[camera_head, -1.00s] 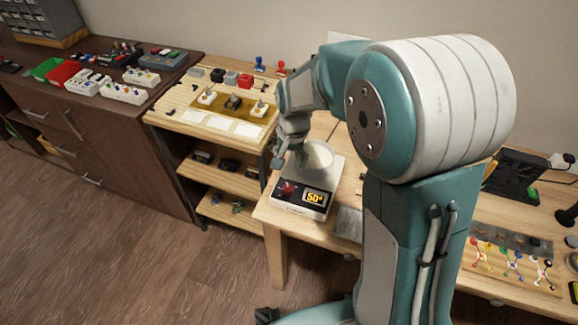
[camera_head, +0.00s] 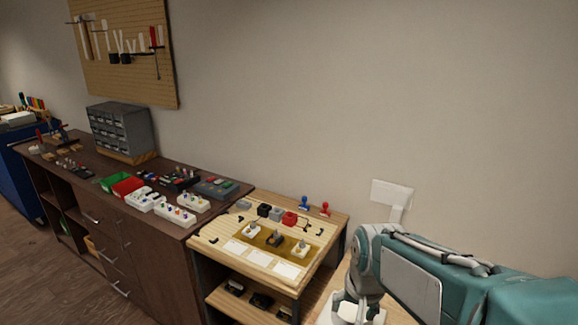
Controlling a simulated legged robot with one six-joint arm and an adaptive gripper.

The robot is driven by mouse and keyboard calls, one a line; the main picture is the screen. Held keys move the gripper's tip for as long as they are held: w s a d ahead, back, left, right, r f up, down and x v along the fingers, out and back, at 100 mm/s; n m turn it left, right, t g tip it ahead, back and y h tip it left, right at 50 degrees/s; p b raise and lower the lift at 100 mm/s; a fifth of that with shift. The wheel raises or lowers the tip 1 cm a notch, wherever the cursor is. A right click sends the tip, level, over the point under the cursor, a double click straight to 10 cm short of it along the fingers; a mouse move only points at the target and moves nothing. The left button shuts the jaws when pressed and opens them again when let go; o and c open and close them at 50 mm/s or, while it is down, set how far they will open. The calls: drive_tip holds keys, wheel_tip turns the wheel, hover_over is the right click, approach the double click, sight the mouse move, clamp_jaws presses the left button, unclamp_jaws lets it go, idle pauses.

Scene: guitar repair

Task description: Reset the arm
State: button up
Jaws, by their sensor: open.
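My teal and grey arm reaches in from the lower right corner. My gripper (camera_head: 346,310) is at its end, at the bottom edge of the picture, with its fingers partly cut off and small. It looks open, and I see nothing held in it. It is over or beside the white round plate of a scale (camera_head: 372,314), which shows only in part; I cannot tell whether they touch.
A wooden shelf unit (camera_head: 213,243) holding pedals, coloured blocks and stamps stands left of my arm. A dark cabinet (camera_head: 80,222) with trays and a drawer organizer (camera_head: 120,130) is further left. A pegboard (camera_head: 130,85) hangs above. A white wall plate (camera_head: 391,193) is behind my arm.

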drive_tip(key=s+d+r+n+t, duration=0.1)
drive_tip(key=s+r, duration=0.1)
drive_tip(key=s, duration=0.4)
drive_tip(key=s+d+r+n+t, duration=0.2)
drive_tip(key=s+r, duration=0.1)
drive_tip(key=s, duration=0.4)
drive_tip(key=shift+r+h, duration=0.25)
drive_tip(key=shift+h, duration=0.05)
